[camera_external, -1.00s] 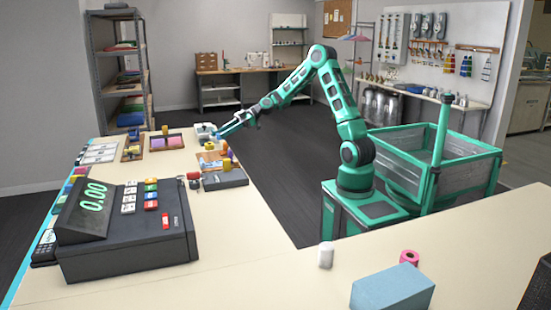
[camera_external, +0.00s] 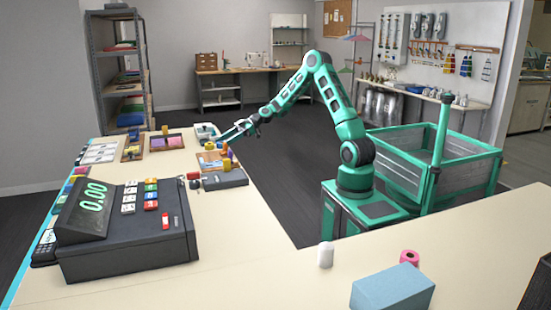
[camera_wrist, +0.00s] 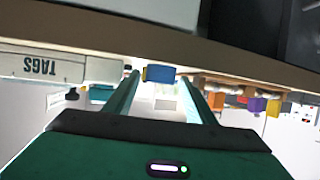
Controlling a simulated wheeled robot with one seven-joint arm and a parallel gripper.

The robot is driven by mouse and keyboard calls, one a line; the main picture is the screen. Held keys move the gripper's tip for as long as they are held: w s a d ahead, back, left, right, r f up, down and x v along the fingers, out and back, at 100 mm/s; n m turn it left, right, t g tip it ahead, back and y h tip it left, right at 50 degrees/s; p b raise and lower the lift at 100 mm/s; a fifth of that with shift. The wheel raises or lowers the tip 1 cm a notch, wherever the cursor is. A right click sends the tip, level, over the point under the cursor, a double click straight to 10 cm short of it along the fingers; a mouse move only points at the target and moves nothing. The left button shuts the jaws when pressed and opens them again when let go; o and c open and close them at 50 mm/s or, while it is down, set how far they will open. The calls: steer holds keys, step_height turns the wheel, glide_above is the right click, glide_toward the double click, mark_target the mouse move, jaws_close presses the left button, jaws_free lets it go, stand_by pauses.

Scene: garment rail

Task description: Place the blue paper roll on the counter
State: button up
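A small blue piece with a yellowish edge (camera_wrist: 160,73) shows between and just beyond my fingertips in the wrist view. It may be the blue paper roll, but its shape is too small to be sure. My gripper (camera_wrist: 159,76) has its two green fingers apart, with gaps beside the blue piece and no clear contact. The blue piece is hard to make out there.
A cash register (camera_external: 125,235) stands on the counter. Trays of coloured items and a dark device (camera_external: 224,179) lie near my gripper. A white roll (camera_external: 326,254), a pink roll (camera_external: 409,257) and a blue box (camera_external: 392,288) stand on the near counter. Its middle is clear.

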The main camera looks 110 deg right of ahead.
steer(key=shift+r, duration=0.1)
steer(key=shift+s+d+r, duration=0.1)
steer(key=shift+s, duration=0.15)
steer(key=v, duration=1.1)
steer(key=s+a+f+m+g, duration=0.15)
steer(key=a+g, duration=0.25)
steer(key=a, duration=0.5)
steer(key=s+a+f+g, duration=0.2)
steer(key=a+f+g, duration=0.15)
steer(key=a, duration=0.55)
steer(key=s+a+r+m+g+h, duration=0.1)
steer(key=s+a, duration=0.4)
steer(key=s, duration=0.5)
steer(key=s+a+r+m+g+h, duration=0.1)
steer(key=s+a+m+g, duration=0.3)
steer(key=s, duration=0.6)
steer(key=shift+s+a+r+m+g, duration=0.3)
steer(key=shift+s+a+m+g, duration=0.1)
steer(key=shift+a+m, duration=0.75)
steer(key=shift+w+a, duration=0.1)
steer(key=shift+w, duration=0.05)
